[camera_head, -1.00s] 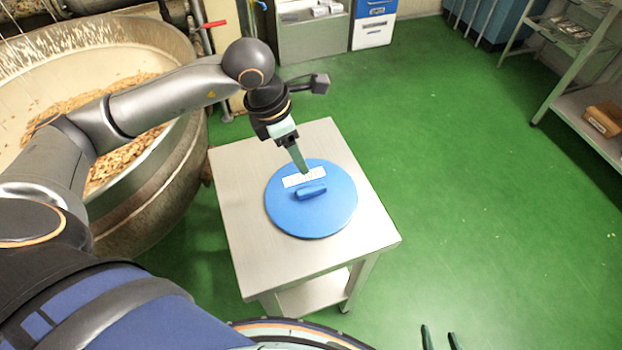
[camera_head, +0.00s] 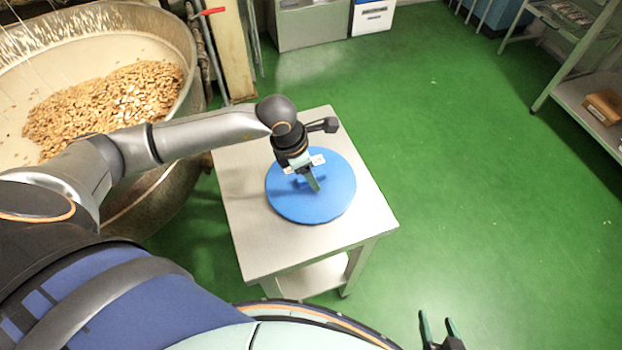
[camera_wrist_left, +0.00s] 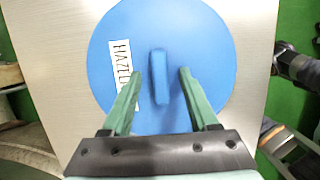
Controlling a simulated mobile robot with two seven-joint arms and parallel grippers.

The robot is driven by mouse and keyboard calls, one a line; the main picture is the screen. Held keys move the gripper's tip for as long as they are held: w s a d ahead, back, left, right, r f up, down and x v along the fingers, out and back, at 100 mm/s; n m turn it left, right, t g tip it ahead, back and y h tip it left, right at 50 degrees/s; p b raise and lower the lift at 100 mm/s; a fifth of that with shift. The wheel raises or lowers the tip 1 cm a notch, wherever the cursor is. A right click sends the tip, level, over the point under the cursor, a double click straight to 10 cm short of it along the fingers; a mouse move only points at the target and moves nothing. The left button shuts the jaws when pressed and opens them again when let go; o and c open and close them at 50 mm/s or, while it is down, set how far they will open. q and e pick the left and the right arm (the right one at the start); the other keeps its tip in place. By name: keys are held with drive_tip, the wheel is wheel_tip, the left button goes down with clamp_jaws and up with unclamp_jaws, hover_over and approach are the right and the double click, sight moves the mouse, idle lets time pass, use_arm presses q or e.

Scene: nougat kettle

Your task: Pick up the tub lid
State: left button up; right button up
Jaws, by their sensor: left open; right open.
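The tub lid (camera_head: 330,205) is a round blue disc lying flat on a small metal table (camera_head: 245,240). It has a raised blue bar handle and a white label, which reads "HAZEL" in part in the left wrist view (camera_wrist_left: 205,50). My left gripper (camera_head: 312,182) is above the lid in the head view and hides part of the handle. In the left wrist view its open green fingers (camera_wrist_left: 160,72) point at the lid, one on each side of the handle (camera_wrist_left: 159,76). No contact can be made out. My right gripper (camera_head: 438,318) is open and empty at the bottom, over the floor.
A large kettle (camera_head: 170,185) with nuts stands left of the table. A shelf rack (camera_head: 570,95) with a brown box (camera_head: 603,106) is at the right. Cabinets (camera_head: 310,25) stand at the back. The green floor (camera_head: 470,180) right of the table is clear.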

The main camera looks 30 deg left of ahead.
use_arm(q)
clamp_jaws()
idle(0.5)
